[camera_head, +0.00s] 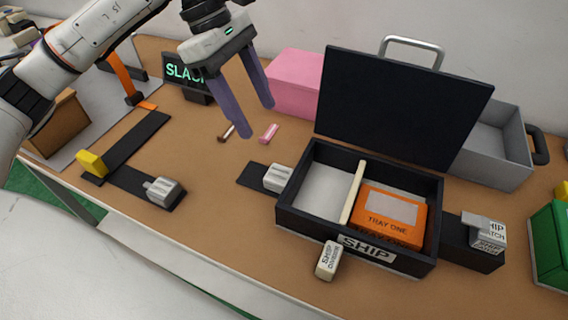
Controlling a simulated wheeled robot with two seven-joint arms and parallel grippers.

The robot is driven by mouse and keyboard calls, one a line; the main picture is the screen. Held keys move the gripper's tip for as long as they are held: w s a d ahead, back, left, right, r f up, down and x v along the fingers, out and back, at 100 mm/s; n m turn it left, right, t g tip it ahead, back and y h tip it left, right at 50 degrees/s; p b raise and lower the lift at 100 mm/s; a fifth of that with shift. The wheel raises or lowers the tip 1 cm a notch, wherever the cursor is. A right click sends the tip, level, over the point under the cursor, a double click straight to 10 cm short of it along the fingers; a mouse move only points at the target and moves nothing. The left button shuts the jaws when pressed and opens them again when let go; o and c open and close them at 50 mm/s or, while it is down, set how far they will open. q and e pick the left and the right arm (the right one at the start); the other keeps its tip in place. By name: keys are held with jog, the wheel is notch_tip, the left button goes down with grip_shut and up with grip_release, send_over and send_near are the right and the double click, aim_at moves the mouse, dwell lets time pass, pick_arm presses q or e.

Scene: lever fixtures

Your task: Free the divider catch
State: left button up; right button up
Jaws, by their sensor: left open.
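A black case (289,219) marked SHIP stands at centre right with its lid (400,105) raised. A cream divider strip (353,193) crosses its inside. A cream block (328,260) with small lettering, which seems to read SHIP DIVIDER, sits at the case's front wall, tilted. A grey-white block (488,232), lettered SHIP and perhaps LATCH, is on a dark mount at the case's right. My left gripper (258,122) is open and empty, pointing down above the table, left of the lid and apart from the case. My right gripper is out of view.
An orange TRAY ONE box (391,212) lies in the case's right compartment. Grey blocks on dark plates stand left of the case (278,177) and farther left (165,191), near a yellow block (92,163). A pink box (296,83) and grey bin (495,150) stand behind.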

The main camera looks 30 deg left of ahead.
aim_at(279, 173)
pick_arm(q)
jog(key=b+x, duration=0.1)
jog(key=x, duration=0.3)
jog(key=a+b+x, duration=0.1)
jog(key=b+x, duration=0.1)
jog(key=x, duration=0.3)
jog(key=b+x, duration=0.1)
jog(key=x, duration=0.4)
jog(key=shift+a+f, duration=0.35)
jog(key=shift+f, duration=0.05)
jog(key=shift+d+f, duration=0.25)
jog(key=shift+f, duration=0.3)
